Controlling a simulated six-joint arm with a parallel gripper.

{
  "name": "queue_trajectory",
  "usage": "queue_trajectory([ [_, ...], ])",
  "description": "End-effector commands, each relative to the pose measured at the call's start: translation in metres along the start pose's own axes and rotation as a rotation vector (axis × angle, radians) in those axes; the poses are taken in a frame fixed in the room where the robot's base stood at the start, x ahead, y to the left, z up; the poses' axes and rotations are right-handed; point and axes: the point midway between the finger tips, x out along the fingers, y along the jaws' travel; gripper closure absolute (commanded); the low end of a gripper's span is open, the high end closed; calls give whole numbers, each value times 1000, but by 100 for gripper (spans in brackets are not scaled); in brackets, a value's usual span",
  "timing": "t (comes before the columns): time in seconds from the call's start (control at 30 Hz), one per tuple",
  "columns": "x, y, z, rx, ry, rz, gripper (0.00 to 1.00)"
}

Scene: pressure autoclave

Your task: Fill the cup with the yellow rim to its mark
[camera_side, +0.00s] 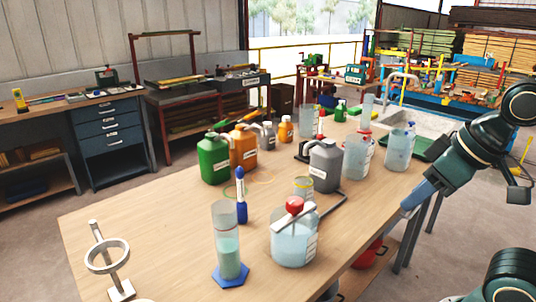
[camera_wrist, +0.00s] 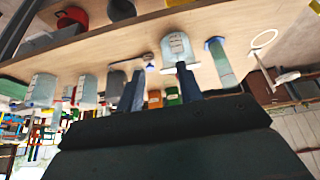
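My gripper (camera_side: 409,207) is at the table's right edge, well apart from the cup. In the wrist view, the two fingers of my gripper (camera_wrist: 158,92) are spread with nothing between them. I cannot make out the cup there. A tall cylinder (camera_side: 227,240) with pale green liquid stands on a blue base left of the jar.
Green (camera_side: 213,158) and orange (camera_side: 243,146) jugs, clear bottles (camera_side: 399,147) and a sink (camera_side: 420,121) are farther back. A ring stand (camera_side: 107,258) is at front left.

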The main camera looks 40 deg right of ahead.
Motion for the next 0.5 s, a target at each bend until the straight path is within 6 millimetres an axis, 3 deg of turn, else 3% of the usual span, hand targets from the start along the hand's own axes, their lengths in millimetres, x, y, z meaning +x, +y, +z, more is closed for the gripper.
queue_trajectory([
  [0.27,0,0,0,0,0,0,66],
  [0.43,0,0,-2,8,-2,0,99],
  [0.5,0,0,-4,19,-5,1,100],
])
